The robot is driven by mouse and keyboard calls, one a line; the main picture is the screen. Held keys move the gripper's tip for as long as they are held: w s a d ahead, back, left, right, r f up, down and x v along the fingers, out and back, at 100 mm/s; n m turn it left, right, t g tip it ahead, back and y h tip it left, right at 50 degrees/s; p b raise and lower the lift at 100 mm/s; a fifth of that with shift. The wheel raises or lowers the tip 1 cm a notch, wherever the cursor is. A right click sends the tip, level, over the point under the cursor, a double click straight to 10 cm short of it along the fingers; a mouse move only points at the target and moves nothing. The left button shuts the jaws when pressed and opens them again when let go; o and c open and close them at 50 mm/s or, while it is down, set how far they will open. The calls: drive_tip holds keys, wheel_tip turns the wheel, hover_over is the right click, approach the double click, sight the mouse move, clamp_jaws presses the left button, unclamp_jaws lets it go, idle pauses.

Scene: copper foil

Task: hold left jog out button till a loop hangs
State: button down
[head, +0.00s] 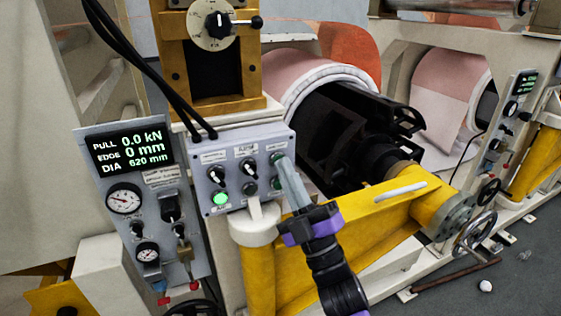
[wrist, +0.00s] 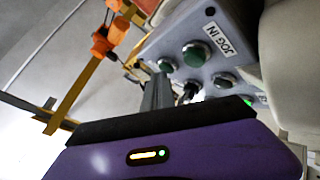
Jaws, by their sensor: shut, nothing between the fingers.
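The grey control box (head: 240,150) has knobs, a lit green button (head: 220,198) and dark green buttons in its right column. My gripper (head: 285,168) is shut and empty, its fingertips at that column. In the wrist view, the fingertips (wrist: 158,78) are right by a green button (wrist: 167,65), partly hidden; I cannot tell whether they press it. Its label is not readable. Beside it is another green button (wrist: 195,53), labelled JOG IN. A pinkish copper roll (head: 300,70) is behind the black mechanism.
A display panel (head: 130,148) at left reads PULL 0.0 kN, EDGE 0 mm, DIA 620 mm. A yellow beam (head: 375,225) and a handwheel (head: 474,232) are at right. A second roll (head: 445,90) stands farther right. A rod (head: 455,275) lies on the floor.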

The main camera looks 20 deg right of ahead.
drive_tip(key=shift+s, duration=0.7)
drive_tip(key=shift+f, duration=0.1)
drive_tip(key=s+p, duration=0.1)
drive_tip(key=s, duration=0.4)
drive_tip(key=shift+d, duration=0.1)
idle(0.6)
drive_tip(key=s+f+m+g+h, duration=0.2)
drive_tip(key=s+f+m+g, duration=0.2)
drive_tip(key=s, duration=0.7)
drive_tip(key=s+f+m+g+h, duration=0.1)
drive_tip(key=s+f+m+g, duration=0.2)
drive_tip(key=s+f, duration=0.6)
drive_tip(key=s+f+m+g+h, duration=0.2)
drive_tip(key=s+f+m+g, duration=0.2)
drive_tip(key=s, duration=0.9)
wheel_tip(320, 180, down, 3)
drive_tip(key=m, duration=0.3)
drive_tip(key=shift+a+f+m+g+h, duration=0.2)
drive_tip(key=shift+m+g+h, duration=0.1)
